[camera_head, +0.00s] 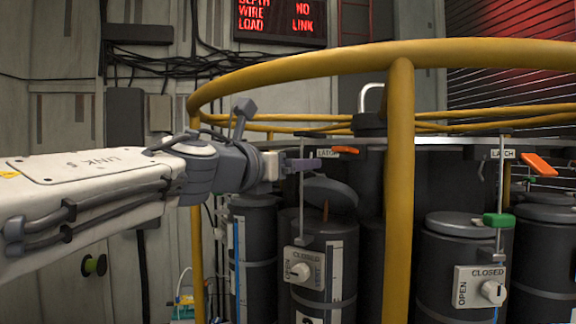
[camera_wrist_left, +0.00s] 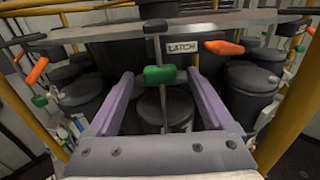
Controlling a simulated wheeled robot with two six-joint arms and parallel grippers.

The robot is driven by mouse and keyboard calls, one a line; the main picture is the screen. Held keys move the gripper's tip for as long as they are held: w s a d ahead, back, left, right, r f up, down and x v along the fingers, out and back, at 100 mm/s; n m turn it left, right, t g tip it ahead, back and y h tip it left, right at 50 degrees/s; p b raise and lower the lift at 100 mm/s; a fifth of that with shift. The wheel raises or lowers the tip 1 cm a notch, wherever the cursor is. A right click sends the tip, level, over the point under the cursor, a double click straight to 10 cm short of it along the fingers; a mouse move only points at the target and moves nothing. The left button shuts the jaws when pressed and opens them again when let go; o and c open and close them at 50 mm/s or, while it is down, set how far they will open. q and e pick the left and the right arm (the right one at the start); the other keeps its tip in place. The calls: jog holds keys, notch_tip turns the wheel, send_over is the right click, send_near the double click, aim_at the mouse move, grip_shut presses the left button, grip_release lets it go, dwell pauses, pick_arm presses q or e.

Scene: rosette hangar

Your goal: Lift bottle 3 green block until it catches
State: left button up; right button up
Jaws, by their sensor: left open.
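In the left wrist view a green block (camera_wrist_left: 160,74) sits on a thin upright rod above a dark bottle (camera_wrist_left: 165,110). My left gripper (camera_head: 303,165) is open, with its purple fingers on either side of the block and gaps showing. In the head view the gripper hides this block; the bottle below (camera_head: 322,250) has a tilted lid and a number cut off by the picture's edge. An orange latch (camera_head: 345,150) is beside its rod and also shows in the wrist view (camera_wrist_left: 224,47). My right gripper is not in view.
A yellow ring rail (camera_head: 300,66) with a thick post (camera_head: 400,190) stands in front of the bottles. The bottle to the right (camera_head: 466,243) has its own green block (camera_head: 498,220) and orange latch (camera_head: 538,164). A red display (camera_head: 280,18) reads "NO LINK".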

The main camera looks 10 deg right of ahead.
pick_arm(q)
jog(key=v, duration=0.7)
jog(key=shift+b, duration=0.4)
jog(key=a+f+n+y+b, duration=0.2)
jog(key=f+n+y+b, duration=0.15)
jog(key=f+n, duration=0.65)
jog(key=a+f+n+g+y+b, duration=0.15)
jog(key=a+f+n+b, duration=0.35)
jog(key=f, duration=0.9)
jog(key=f+n+y+b, duration=0.2)
jog(key=f+n+y, duration=0.2)
jog(key=f+n, duration=0.7)
jog(key=s+a+f+n+g+y+b, duration=0.1)
jog(key=s+a+f+n+g+b, duration=0.1)
jog(key=s+f, duration=0.6)
jog(key=s+a+f+n+g+y+b, duration=0.1)
jog(key=s+a+f+n+g+b, duration=0.1)
jog(key=s+f+n+g, duration=0.3)
jog(key=s+a+f+n+g+b, duration=0.2)
jog(key=s+f+n+g+b, duration=0.1)
jog(key=s+f, duration=0.8)
notch_tip(320, 180, down, 4)
jog(key=shift+f+n+g+y, duration=0.15)
jog(key=shift+n+g+y, duration=0.25)
jog(key=shift+n+g, duration=0.4)
